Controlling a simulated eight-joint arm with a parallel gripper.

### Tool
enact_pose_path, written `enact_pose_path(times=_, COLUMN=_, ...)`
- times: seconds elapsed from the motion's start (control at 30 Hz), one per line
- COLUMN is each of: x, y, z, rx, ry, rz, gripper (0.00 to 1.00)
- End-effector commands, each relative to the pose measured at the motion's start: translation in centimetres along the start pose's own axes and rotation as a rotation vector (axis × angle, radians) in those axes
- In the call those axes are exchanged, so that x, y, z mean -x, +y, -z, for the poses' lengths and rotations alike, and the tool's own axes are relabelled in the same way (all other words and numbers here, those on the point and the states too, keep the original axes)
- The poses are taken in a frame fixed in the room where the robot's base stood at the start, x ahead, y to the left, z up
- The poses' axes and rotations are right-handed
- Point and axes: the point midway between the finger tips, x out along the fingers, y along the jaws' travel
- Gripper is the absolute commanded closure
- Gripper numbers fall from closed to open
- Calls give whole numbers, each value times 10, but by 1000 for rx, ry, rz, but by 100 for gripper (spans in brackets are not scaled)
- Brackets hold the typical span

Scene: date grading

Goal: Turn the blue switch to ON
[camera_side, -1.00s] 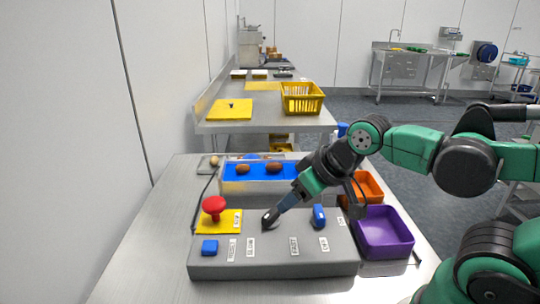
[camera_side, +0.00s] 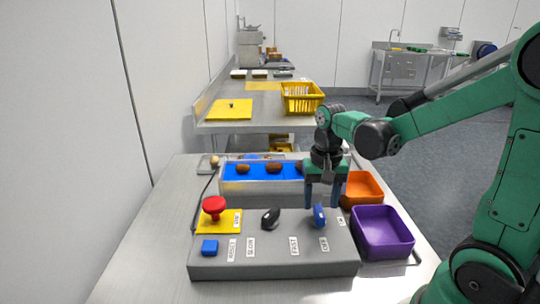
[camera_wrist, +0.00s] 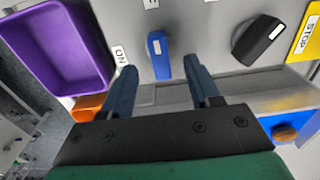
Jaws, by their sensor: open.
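The blue switch (camera_side: 319,216) is a narrow knob on the right of the grey control panel (camera_side: 275,262). In the wrist view the blue switch (camera_wrist: 158,62) has a white mark at its top end, pointing toward a partly cut-off label (camera_wrist: 152,3), not toward the ON label (camera_wrist: 121,57) at its left. In the side view the OFF label (camera_side: 323,244) lies in front of the switch. My gripper (camera_side: 322,203) points down over the switch, open and empty. In the wrist view its fingers (camera_wrist: 158,72) stand apart near either side of the switch; contact is unclear.
A black knob (camera_side: 271,218) stands left of the switch. A red button (camera_side: 214,207) on a yellow plate and a blue button (camera_side: 210,247) are further left. A purple bin (camera_side: 384,236) and orange bin (camera_side: 364,187) are at the right. A blue-lined tray (camera_side: 232,186) with dates lies behind.

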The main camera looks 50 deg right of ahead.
Motion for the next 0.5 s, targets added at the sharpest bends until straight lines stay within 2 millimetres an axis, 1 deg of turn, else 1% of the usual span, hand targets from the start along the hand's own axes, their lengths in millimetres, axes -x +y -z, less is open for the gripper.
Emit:
enact_pose_path(times=0.1, x=-13, y=0, z=1, rx=1, ry=1, rz=0, gripper=45)
enact_pose_path(times=0.2, x=-20, y=0, z=0, rx=2, ry=1, rz=0, gripper=45)
enact_pose_path(times=0.3, x=-23, y=0, z=0, rx=2, ry=2, rz=0, gripper=45)
enact_pose_path(times=0.5, x=-24, y=0, z=0, rx=3, ry=2, rz=1, gripper=45)
